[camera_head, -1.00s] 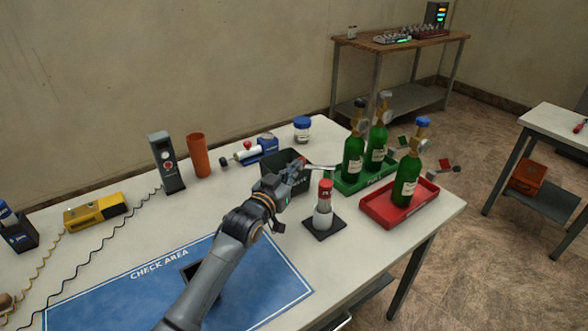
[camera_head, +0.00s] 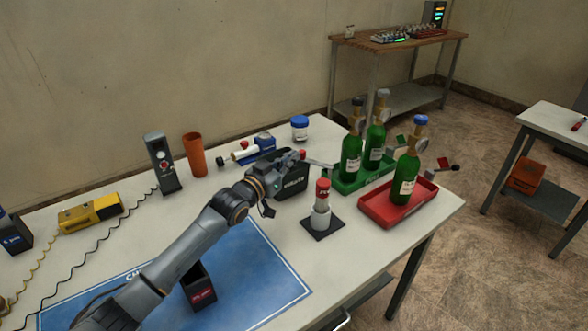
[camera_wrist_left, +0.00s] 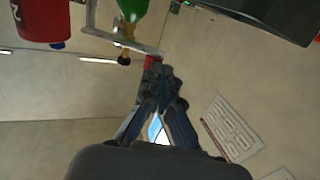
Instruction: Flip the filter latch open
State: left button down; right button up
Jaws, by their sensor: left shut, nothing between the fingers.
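I cannot tell for sure which part is the filter latch. My right gripper is not in view.
A red-topped cylinder (camera_head: 321,205) stands in front. Green bottles stand in a green tray (camera_head: 347,186) and a red tray (camera_head: 375,211) to the right. A blue and white device (camera_head: 263,143) lies behind. A dark box (camera_head: 199,287) stands on the blue mat.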

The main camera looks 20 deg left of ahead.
pick_arm(q)
jog(key=shift+w+a+b, duration=0.15)
jog(key=shift+w+b, duration=0.15)
jog(key=shift+w, duration=1.2)
jog(key=shift+a, duration=0.1)
